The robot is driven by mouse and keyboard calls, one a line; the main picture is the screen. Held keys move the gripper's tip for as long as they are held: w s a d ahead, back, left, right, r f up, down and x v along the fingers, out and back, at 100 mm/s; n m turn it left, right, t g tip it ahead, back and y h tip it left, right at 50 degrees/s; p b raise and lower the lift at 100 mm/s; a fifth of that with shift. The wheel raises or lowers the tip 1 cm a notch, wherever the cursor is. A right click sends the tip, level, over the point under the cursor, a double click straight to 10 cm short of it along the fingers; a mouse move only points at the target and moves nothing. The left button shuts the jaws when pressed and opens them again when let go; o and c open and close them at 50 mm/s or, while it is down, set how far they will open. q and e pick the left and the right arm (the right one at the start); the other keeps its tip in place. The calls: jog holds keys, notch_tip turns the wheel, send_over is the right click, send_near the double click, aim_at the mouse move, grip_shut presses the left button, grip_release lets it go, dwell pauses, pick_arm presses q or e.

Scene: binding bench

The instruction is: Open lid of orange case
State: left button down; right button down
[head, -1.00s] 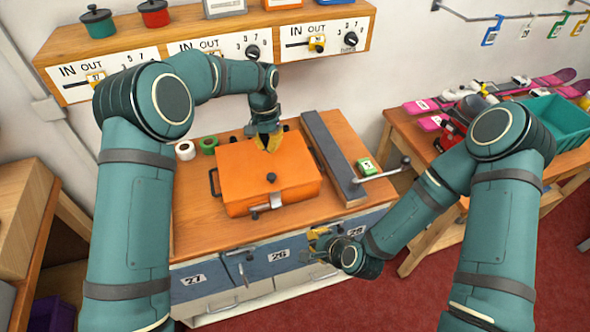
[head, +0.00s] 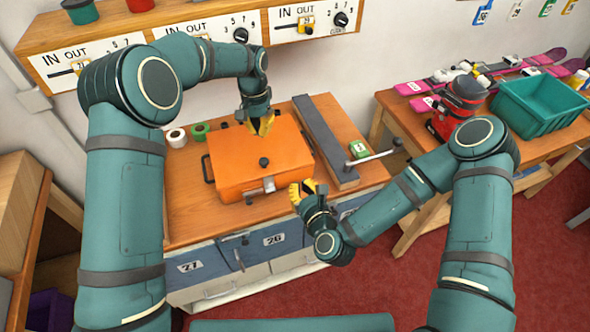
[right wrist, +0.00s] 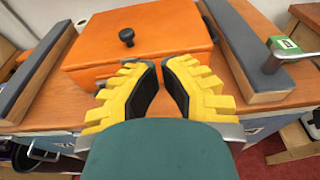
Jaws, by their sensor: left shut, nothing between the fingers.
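The orange case (head: 240,158) sits on the wooden bench with its lid down. A dark knob (head: 264,161) is on the lid's top near the front, and a metal latch (head: 268,184) is on the front side. The case and knob also show in the right wrist view (right wrist: 175,35). My left gripper (head: 262,127) is shut and empty, pointing down at the back edge of the case; contact cannot be told. My right gripper (head: 302,189) is empty, in front of the case's right front corner. Its yellow fingers are slightly apart in the right wrist view (right wrist: 160,67).
A long grey-topped bar (head: 325,140) lies right of the case, beside a lever and green block (head: 358,149). White (head: 176,137) and green (head: 200,132) rolls stand behind left. A control shelf (head: 190,40) hangs above. A teal bin (head: 545,105) is on the right table.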

aim_at(290, 167)
jog(key=x, duration=0.9)
jog(key=shift+w+a, duration=0.1)
jog(key=shift+w, duration=0.1)
jog(key=shift+w+a+r, duration=0.1)
jog(key=shift+w+r, duration=0.15)
jog(key=shift+r, duration=0.35)
jog(key=shift+w+a+r, duration=0.1)
jog(key=shift+w+r, duration=0.15)
jog(key=shift+r, duration=0.35)
jog(key=shift+w+a+r, duration=0.1)
jog(key=shift+w+r, duration=0.15)
jog(key=shift+r, duration=0.35)
jog(key=shift+d, duration=0.1)
pick_arm(q)
jog(key=c, duration=1.7)
grip_release()
jog(key=o, duration=1)
